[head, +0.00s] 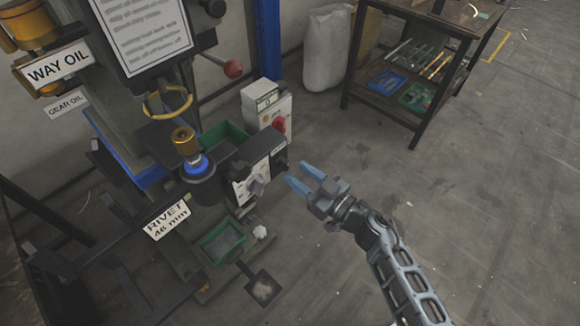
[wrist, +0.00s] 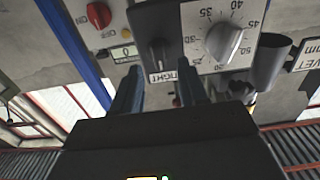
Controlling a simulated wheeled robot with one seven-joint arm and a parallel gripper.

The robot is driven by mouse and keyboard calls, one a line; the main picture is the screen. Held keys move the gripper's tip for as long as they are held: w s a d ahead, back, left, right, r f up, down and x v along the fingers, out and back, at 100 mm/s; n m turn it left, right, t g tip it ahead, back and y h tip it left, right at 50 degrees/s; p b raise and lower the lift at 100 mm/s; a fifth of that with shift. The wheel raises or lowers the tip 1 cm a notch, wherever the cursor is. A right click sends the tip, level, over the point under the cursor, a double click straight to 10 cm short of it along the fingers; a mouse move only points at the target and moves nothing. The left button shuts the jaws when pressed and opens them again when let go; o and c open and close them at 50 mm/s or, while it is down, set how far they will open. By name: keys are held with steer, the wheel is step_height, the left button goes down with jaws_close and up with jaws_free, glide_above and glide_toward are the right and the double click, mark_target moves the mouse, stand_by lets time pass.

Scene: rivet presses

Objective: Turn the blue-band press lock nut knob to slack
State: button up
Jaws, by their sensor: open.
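The blue-band press stands at the left in the head view, with a blue ring (head: 197,166) around its spindle. Its dark control box (head: 262,160) carries a pale numbered dial with a light grey knob (head: 257,187). In the wrist view the grey dial knob (wrist: 224,41) is at the upper right. Left of it is a black lever-like knob (wrist: 157,53), upright in the picture, above a label partly hidden, reading "IGHT". My gripper (head: 308,177) is open and empty, just right of the box. In the wrist view its fingertips (wrist: 160,85) straddle the label below the black knob, apparently without contact.
A grey switch box (head: 265,105) with a red knob (head: 279,125) stands behind the control box. Green bins (head: 222,243) sit low by the press. A "RIVET 46 mm" sign (head: 166,219) hangs at left. A dark shelf table (head: 410,85) stands behind; the floor at right is clear.

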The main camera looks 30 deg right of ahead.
mark_target(288, 166)
steer(key=shift+x, duration=1.95)
steer(key=shift+c, duration=0.3)
jaws_close()
